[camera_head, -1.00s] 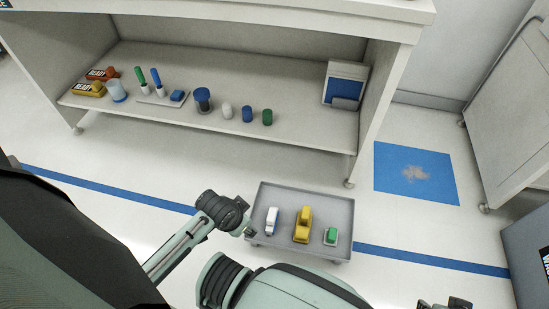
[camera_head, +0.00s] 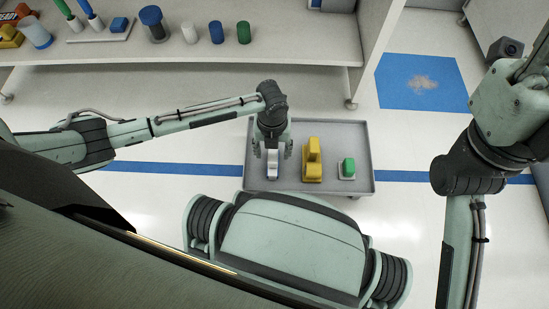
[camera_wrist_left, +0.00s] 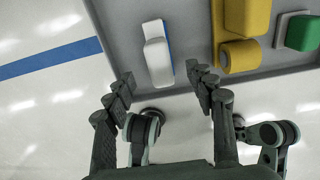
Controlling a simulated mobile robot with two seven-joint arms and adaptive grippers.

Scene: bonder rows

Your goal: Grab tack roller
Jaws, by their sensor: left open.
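A white piece with a blue edge, which I take for the tack roller, lies on the grey tray (camera_head: 330,190) at its left side. In the head view the white piece (camera_head: 272,164) is partly hidden under my left gripper (camera_head: 272,152). In the left wrist view the white piece (camera_wrist_left: 157,58) lies just beyond the fingertips of the left gripper (camera_wrist_left: 162,76), in line with the gap between them. The left gripper is open and empty. My right arm shows at the right of the head view; its gripper fingers do not show.
A yellow tool (camera_head: 312,162) and a green block on a white base (camera_head: 347,168) lie right of the white piece. The shelf (camera_head: 285,50) behind holds bottles and jars. A blue floor mat (camera_head: 425,84) lies at right.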

